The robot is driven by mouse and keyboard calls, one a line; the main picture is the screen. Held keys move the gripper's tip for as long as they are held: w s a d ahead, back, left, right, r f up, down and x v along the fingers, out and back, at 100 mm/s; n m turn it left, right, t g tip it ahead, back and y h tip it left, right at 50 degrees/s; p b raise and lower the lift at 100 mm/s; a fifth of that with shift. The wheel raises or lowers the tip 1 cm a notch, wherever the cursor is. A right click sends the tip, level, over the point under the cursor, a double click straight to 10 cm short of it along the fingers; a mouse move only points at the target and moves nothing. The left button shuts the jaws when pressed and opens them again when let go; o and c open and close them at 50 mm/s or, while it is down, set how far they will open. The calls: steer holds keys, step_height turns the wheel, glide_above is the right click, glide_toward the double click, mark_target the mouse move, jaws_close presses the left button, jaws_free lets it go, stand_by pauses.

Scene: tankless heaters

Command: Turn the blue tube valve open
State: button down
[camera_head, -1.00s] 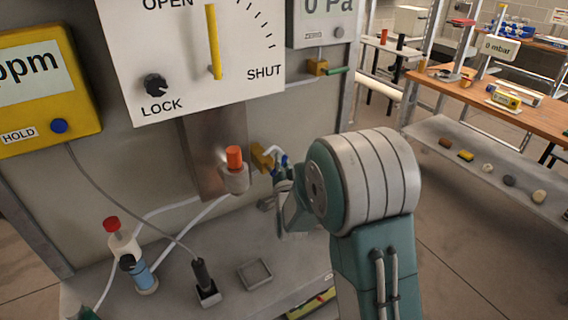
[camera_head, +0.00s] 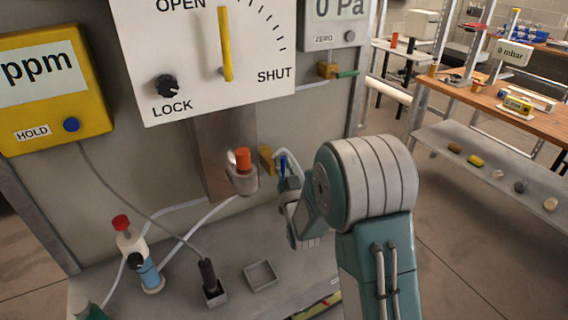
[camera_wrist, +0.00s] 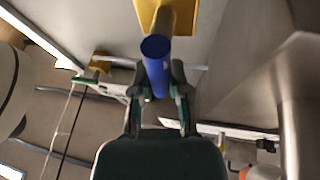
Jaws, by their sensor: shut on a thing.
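The blue valve handle (camera_wrist: 156,66) stands out from a yellow valve body (camera_wrist: 182,14) in the wrist view. My gripper (camera_wrist: 160,90) is shut on the blue handle, with one finger on each side of it. In the head view a small part of the blue handle (camera_head: 283,163) shows beside the yellow valve body (camera_head: 266,160), low on the panel. My gripper (camera_head: 287,180) is at the handle there, partly hidden by my own arm.
A holder with an orange-capped piece (camera_head: 243,160) is just left of the valve. A large dial board (camera_head: 205,55) hangs above. A small grey tray (camera_head: 261,276) and a black plug in a block (camera_head: 210,283) rest on the shelf below.

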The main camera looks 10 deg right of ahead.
steer(key=shift+f, duration=0.25)
steer(key=c, duration=0.6)
jaws_free()
steer(key=shift+a, duration=0.1)
steer(key=shift+r, duration=0.1)
steer(key=v, duration=1.2)
